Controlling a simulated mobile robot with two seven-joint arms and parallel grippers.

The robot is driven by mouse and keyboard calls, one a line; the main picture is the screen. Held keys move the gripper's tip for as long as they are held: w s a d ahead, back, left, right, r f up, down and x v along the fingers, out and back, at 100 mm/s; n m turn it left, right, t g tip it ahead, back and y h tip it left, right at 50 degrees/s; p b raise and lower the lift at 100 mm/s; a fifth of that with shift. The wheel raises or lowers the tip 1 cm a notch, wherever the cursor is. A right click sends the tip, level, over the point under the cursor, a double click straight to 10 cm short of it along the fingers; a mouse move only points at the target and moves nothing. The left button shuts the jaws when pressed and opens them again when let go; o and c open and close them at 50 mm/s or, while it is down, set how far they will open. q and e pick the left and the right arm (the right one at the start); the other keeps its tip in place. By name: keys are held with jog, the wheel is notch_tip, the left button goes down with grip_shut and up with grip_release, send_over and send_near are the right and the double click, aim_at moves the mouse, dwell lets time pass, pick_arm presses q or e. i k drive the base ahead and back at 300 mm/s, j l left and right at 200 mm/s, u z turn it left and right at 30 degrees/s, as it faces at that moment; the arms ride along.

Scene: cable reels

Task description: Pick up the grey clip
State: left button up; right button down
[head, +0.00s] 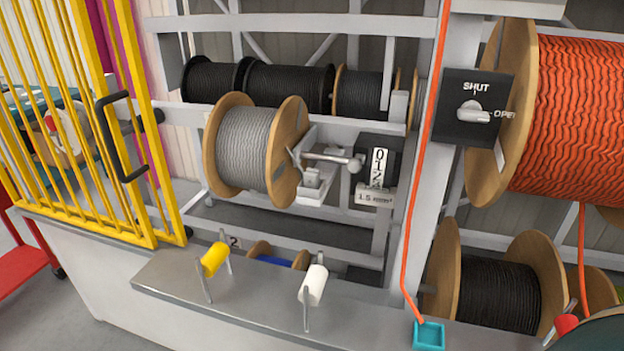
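On the grey metal ledge stand small coloured cylinders with thin metal prongs. The pale, whitish-grey one (314,286) is near the middle front and is the closest match to the grey clip; I cannot tell for sure that it is the clip. A similar yellow one (214,259) stands to its left. A red one (567,325) shows partly at the lower right. Neither of my grippers is in the head view, and nothing is seen touching the pale cylinder.
A reel of grey cable (243,160) hangs behind the ledge (250,312), beside a crank and a counter (377,165). An orange cable runs down to a teal box (429,336). A yellow barred gate (75,130) stands left. A SHUT/OPEN switch (473,108) is at right.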

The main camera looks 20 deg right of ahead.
aim_at(311, 177)
jog(key=i+j+z, duration=0.1)
jog(key=z, duration=0.3)
jog(key=i+j+z, duration=0.1)
jog(key=j+z, duration=0.5)
jog(key=z, duration=0.2)
jog(key=i+j+z, duration=0.15)
jog(key=z, duration=0.3)
jog(key=i+j+z, duration=0.1)
jog(key=z, duration=0.35)
jog(key=j+z, duration=0.45)
jog(key=i+j+z, duration=0.1)
jog(key=j+z, duration=0.4)
jog(key=i, duration=0.05)
